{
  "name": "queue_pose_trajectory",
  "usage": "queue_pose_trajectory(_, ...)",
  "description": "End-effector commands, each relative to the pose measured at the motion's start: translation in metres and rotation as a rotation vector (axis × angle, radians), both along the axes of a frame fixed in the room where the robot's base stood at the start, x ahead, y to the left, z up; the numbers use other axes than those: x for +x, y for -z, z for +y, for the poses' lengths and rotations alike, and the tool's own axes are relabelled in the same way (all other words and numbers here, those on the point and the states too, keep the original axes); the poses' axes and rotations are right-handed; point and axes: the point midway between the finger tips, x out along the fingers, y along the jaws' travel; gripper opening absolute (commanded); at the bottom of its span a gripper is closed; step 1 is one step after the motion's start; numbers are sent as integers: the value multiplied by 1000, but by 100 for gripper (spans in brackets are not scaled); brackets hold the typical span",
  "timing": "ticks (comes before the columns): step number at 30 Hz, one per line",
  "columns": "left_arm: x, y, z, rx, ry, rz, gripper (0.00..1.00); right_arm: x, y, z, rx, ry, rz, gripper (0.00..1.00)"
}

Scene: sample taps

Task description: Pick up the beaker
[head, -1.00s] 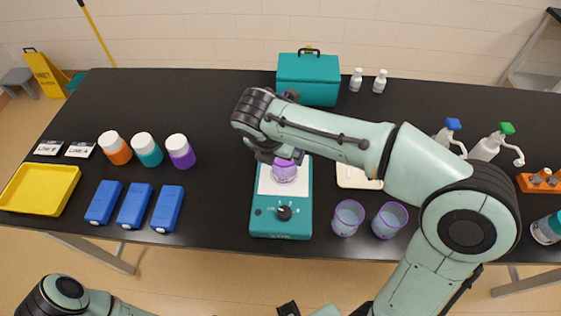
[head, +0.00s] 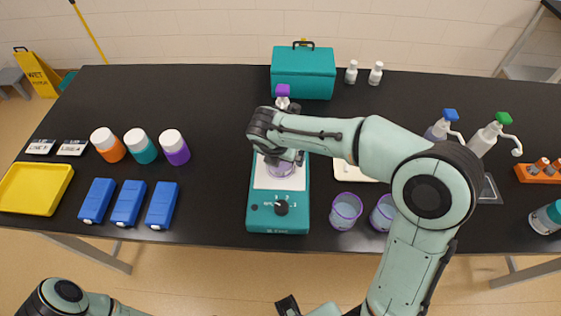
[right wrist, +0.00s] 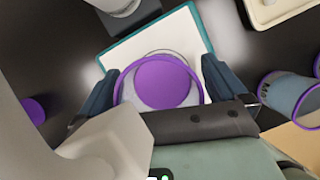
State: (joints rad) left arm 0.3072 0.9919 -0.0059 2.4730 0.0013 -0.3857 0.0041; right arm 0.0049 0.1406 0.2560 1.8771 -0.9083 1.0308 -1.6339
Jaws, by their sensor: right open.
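The beaker (head: 281,171) is clear with a purple rim and purple liquid, and stands on the white top of the teal hot plate (head: 278,213). My right gripper (head: 280,158) is at the beaker and partly covers it in the head view. In the right wrist view the beaker (right wrist: 160,82) sits between the two spread fingers of my right gripper (right wrist: 162,90), one on each side. The jaws are open; I cannot tell whether either finger touches the glass. My left gripper is out of view; only part of the left arm shows at bottom left.
Two more purple-rimmed beakers, a left one (head: 345,209) and a right one (head: 382,212), stand right of the hot plate, the right one partly behind my arm. A purple-capped bottle (head: 283,94) and teal box (head: 303,73) are behind.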

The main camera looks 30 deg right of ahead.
Motion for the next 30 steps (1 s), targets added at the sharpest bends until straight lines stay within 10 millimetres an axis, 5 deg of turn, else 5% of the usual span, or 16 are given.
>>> queue_pose_trajectory(3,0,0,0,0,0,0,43,0,0,0,0,0,0,92)
queue_pose_trajectory(8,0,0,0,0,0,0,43,0,-1,0,0,0,0,40)
queue_pose_trajectory(30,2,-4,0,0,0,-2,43,1,-21,1,1,0,-4,39)
